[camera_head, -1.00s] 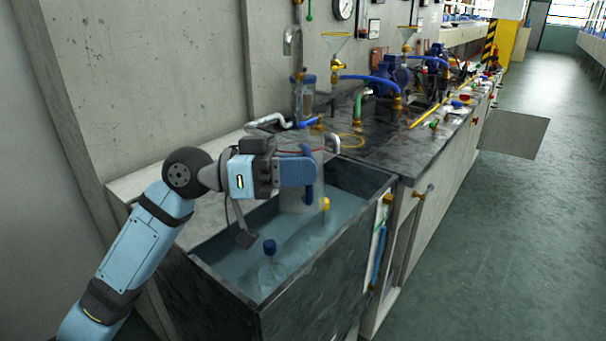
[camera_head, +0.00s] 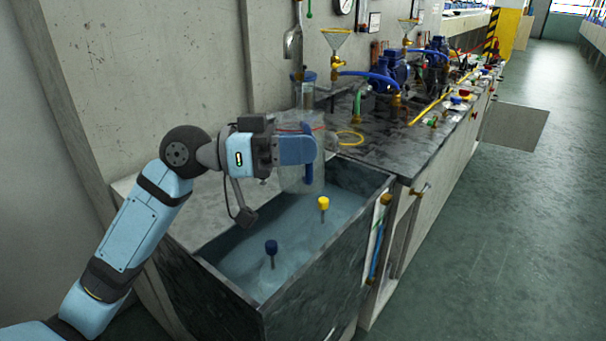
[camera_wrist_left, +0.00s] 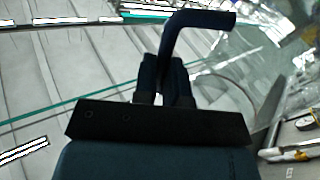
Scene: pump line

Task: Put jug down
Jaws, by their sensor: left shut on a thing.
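The jug (camera_head: 300,182) is clear and see-through, with a dark blue handle (camera_head: 309,172). In the head view my left gripper (camera_head: 307,152) is shut on the handle and holds the jug above the sink's back part. In the left wrist view the fingers (camera_wrist_left: 166,80) close on the handle (camera_wrist_left: 195,22), and the clear jug wall (camera_wrist_left: 228,85) lies beyond it. The jug's lower edge is faint against the sink, so I cannot tell its exact height or whether it holds liquid. My right gripper is not in view.
The stone sink (camera_head: 225,287) holds bluish water, with a blue-capped stem (camera_head: 271,247) and a yellow-capped stem (camera_head: 323,204) standing in it. Behind it, the dark worktop (camera_head: 375,148) has a yellow ring (camera_head: 350,138), hoses and pumps. Bare counter shows left of the sink.

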